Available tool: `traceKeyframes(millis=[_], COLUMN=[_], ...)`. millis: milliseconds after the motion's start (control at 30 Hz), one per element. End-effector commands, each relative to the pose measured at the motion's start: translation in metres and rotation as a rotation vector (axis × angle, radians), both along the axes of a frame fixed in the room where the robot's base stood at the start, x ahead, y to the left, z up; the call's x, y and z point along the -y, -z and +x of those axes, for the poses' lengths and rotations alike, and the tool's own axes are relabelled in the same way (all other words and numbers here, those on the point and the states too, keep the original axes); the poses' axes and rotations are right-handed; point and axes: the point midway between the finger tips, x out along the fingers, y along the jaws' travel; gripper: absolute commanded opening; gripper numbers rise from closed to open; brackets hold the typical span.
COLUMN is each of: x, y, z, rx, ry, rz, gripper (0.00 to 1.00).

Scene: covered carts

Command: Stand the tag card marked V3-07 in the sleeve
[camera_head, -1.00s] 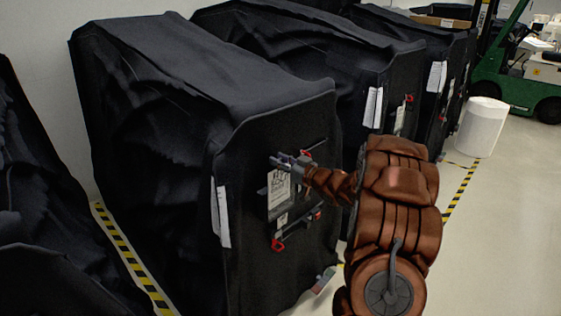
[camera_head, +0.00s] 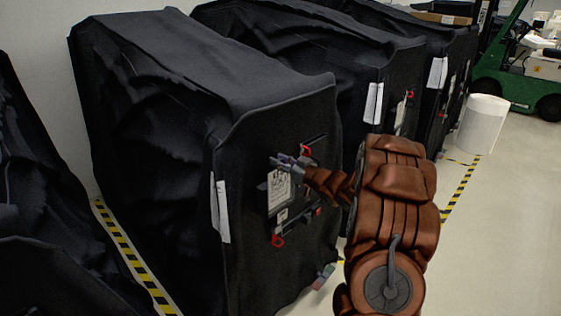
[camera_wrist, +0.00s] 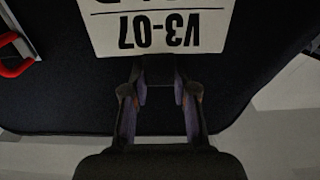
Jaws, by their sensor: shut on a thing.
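The white tag card marked V3-07 (camera_wrist: 155,30) fills the top of the wrist view, with its text upside down. In the head view the card (camera_head: 279,188) is upright, close in front of the nearest covered cart's end face. My gripper (camera_wrist: 160,92) is shut on the card's edge; in the head view my gripper (camera_head: 285,161) is at the card's top. A dark holder (camera_head: 297,214) with red parts shows around and below the card, probably the sleeve. Its opening is hidden, and I cannot tell whether the card's lower edge is inside it.
The nearest cart (camera_head: 170,120) wears a black cover with a white sheet (camera_head: 220,210) at its left edge. More covered carts stand behind it. A white bin (camera_head: 482,124) and a green forklift (camera_head: 505,85) are at the far right.

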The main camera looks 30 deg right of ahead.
Motion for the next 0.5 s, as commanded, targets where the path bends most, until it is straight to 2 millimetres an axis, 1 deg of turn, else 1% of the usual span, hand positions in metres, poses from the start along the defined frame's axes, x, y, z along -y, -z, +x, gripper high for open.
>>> traceKeyframes(millis=[100, 133, 400, 500], x=[0.0001, 0.0001, 0.0, 0.0001], y=[-0.0004, -0.0004, -0.0003, -0.0003], z=[0.0, 0.0, 0.0, 0.0], rx=[0.0, 0.0, 0.0, 0.001], ry=[0.0, 0.0, 0.0, 0.0], rz=[0.0, 0.0, 0.0, 0.0], gripper=[0.01, 0.28, 0.56, 0.56])
